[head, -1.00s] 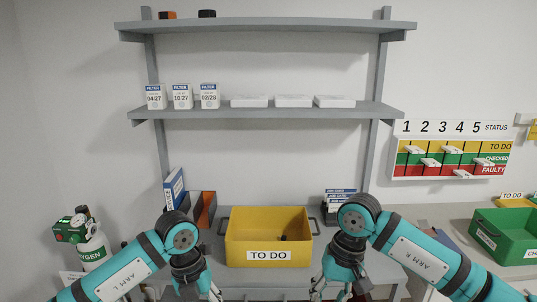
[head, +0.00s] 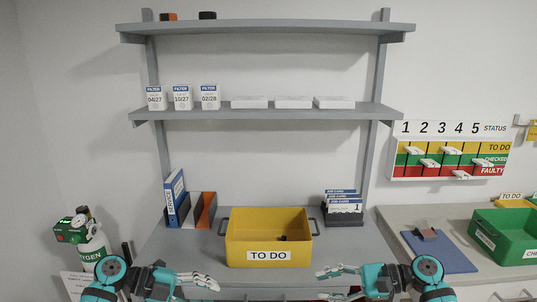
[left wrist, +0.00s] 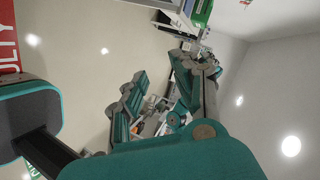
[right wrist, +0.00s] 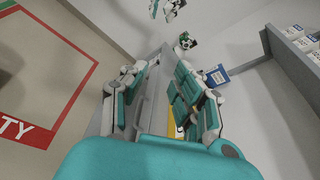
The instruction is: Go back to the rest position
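My right gripper (head: 325,283) is low in the head view, right of the yellow TO DO bin (head: 235,238), with its fingers pointing left. In the right wrist view its two fingers (right wrist: 160,82) stand apart with nothing between them. My left gripper (head: 212,284) is low on the other side, its fingers pointing right. In the left wrist view its fingers (left wrist: 160,85) are spread and empty. Both grippers are in front of the bench and touch nothing that I can see.
The bin stands on the grey bench (head: 185,245) with a small dark item inside. Binders (head: 190,208) and a card rack (head: 344,208) stand behind it. An oxygen cylinder (head: 92,248) is at left. A blue clipboard (head: 440,250) and green bin (head: 505,232) are at right.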

